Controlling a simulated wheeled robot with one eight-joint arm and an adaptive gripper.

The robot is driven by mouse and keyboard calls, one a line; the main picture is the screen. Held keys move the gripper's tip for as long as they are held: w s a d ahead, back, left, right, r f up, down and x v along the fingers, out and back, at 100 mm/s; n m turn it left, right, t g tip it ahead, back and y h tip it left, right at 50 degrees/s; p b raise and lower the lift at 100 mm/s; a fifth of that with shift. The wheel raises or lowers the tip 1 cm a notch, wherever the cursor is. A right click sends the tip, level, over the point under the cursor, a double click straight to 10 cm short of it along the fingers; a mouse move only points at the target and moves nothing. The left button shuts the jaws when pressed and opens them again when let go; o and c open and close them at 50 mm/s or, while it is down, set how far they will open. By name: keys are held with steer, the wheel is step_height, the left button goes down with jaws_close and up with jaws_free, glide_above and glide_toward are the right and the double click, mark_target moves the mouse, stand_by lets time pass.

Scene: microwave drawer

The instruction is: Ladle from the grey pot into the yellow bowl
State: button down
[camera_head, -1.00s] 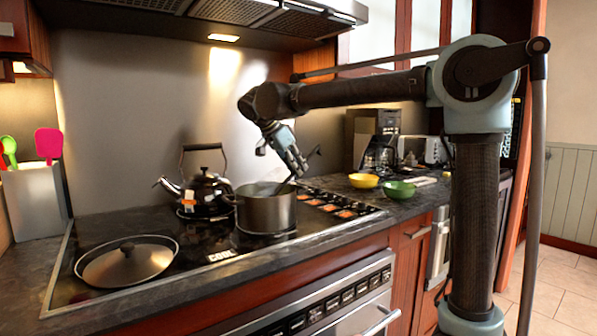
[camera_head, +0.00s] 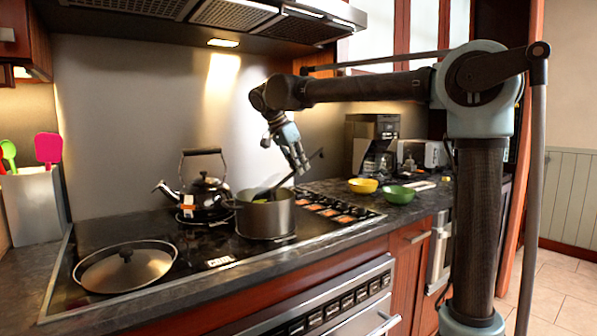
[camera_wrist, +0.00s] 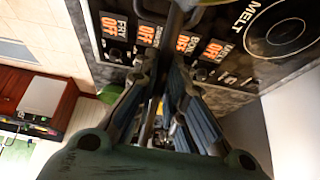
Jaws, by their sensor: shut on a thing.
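The grey pot (camera_head: 268,218) stands on the cooktop. A dark ladle (camera_head: 284,182) slants from upper right down into the pot's mouth; its lower end is hard to make out inside. My gripper (camera_head: 301,168) is above the pot's right rim, shut on the ladle's handle. In the wrist view, the fingers (camera_wrist: 163,95) close around a dark shaft, and the ladle's bowl is not visible. The yellow bowl (camera_head: 363,186) sits on the counter to the right of the pot, apart from my gripper.
A green bowl (camera_head: 400,194) sits just right of the yellow bowl. A kettle (camera_head: 204,195) stands behind and left of the pot. A coffee maker (camera_head: 376,150) is behind the bowls.

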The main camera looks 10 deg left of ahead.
steer(key=shift+w+d+r+g+y, duration=0.1)
steer(key=shift+r+g+y, duration=0.05)
steer(key=shift+r, duration=0.25)
steer(key=shift+w+d+r+g+y, duration=0.1)
steer(key=shift+r+g+y, duration=0.05)
steer(key=shift+r, duration=0.25)
steer(key=shift+w+d+f+g+y, duration=0.1)
steer(key=shift+w+d+g+y, duration=0.2)
steer(key=shift+g+y, duration=0.2)
steer(key=shift+w+d+g+y, duration=0.15)
steer(key=shift+w+g+y, duration=0.1)
steer(key=shift+g+y, duration=0.25)
steer(key=shift+w+d+g+y, duration=0.3)
steer(key=shift+g+y, duration=0.2)
steer(key=shift+g, duration=0.3)
